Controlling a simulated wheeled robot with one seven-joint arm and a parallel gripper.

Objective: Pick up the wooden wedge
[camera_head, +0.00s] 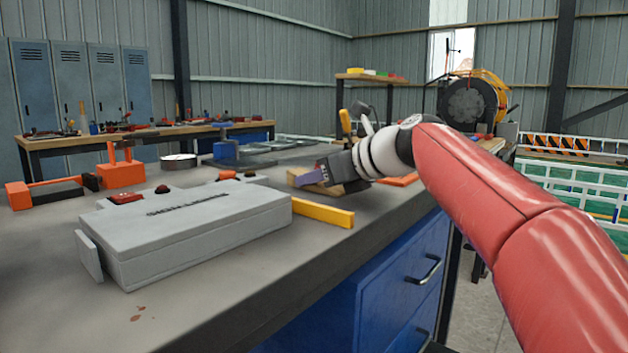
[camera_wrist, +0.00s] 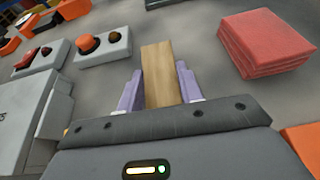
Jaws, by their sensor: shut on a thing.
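The wooden wedge (camera_wrist: 161,75) is a light brown block in the wrist view. It lies between the two purple fingers of my gripper (camera_wrist: 160,88), which are shut on its sides. In the head view the wedge (camera_head: 318,185) shows as a tan piece by my gripper (camera_head: 310,178), low over the grey workbench. My gripper partly hides it there. I cannot tell whether the wedge touches the bench top.
A grey case (camera_head: 190,225) and a yellow bar (camera_head: 323,213) lie nearer on the workbench (camera_head: 230,305). A red block (camera_wrist: 264,42) lies right of the wedge in the wrist view. Grey button boxes (camera_wrist: 104,47) stand to its left. Orange tools (camera_head: 122,173) lie at the left.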

